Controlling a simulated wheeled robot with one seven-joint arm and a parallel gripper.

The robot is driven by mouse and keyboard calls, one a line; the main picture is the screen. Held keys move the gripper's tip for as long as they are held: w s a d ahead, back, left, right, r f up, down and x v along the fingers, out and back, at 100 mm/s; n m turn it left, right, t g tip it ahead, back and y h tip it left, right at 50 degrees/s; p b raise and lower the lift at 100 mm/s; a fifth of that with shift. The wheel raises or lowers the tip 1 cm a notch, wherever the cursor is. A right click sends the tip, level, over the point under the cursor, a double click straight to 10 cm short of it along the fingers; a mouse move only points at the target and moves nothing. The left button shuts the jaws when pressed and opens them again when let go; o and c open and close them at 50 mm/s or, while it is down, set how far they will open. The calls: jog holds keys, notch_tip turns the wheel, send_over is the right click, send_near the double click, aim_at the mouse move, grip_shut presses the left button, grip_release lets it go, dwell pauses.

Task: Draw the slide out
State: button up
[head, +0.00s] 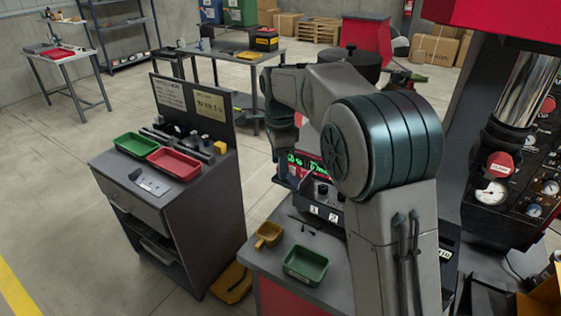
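My arm reaches over a grey-topped bench on a red base (262,262), with its wrist hanging down left of a dark machine that has a green lit display (308,162). My gripper (285,180) points down at the machine's left side. Its fingers are small and dark here, so I cannot tell whether they are open or what they touch. A control box with white labels 1 and 2 (325,210) sits at the machine's front. I cannot make out a slide for certain; my arm hides much of the machine. A dark round bowl top (349,62) shows behind my arm.
A green tray (305,266) and a yellow scoop (269,235) lie on the bench front. A grey cabinet (170,215) at left carries a green bin (135,145) and a red bin (174,163). A press with gauges (492,192) stands close at right. Open floor lies at left.

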jog(key=shift+d, duration=0.2)
jog(key=shift+r, duration=0.25)
notch_tip(320, 180, up, 13)
jog(key=shift+r, duration=0.2)
jog(key=s+d+f+n+t, duration=0.25)
jog(key=s+d+n, duration=0.55)
jog(key=s+d, duration=0.45)
jog(key=s+d+f+n, duration=0.2)
jog(key=s+f+n, duration=0.1)
jog(key=s+f, duration=0.3)
jog(key=s+d+f+n+t, duration=0.1)
jog(key=s+d+f+n, duration=0.1)
jog(key=s+f, duration=0.3)
jog(key=s+n, duration=0.1)
jog(key=s, duration=0.3)
jog(key=shift+s+d+f+n, duration=0.3)
jog(key=shift+f+n, duration=0.05)
jog(key=shift+n, duration=0.05)
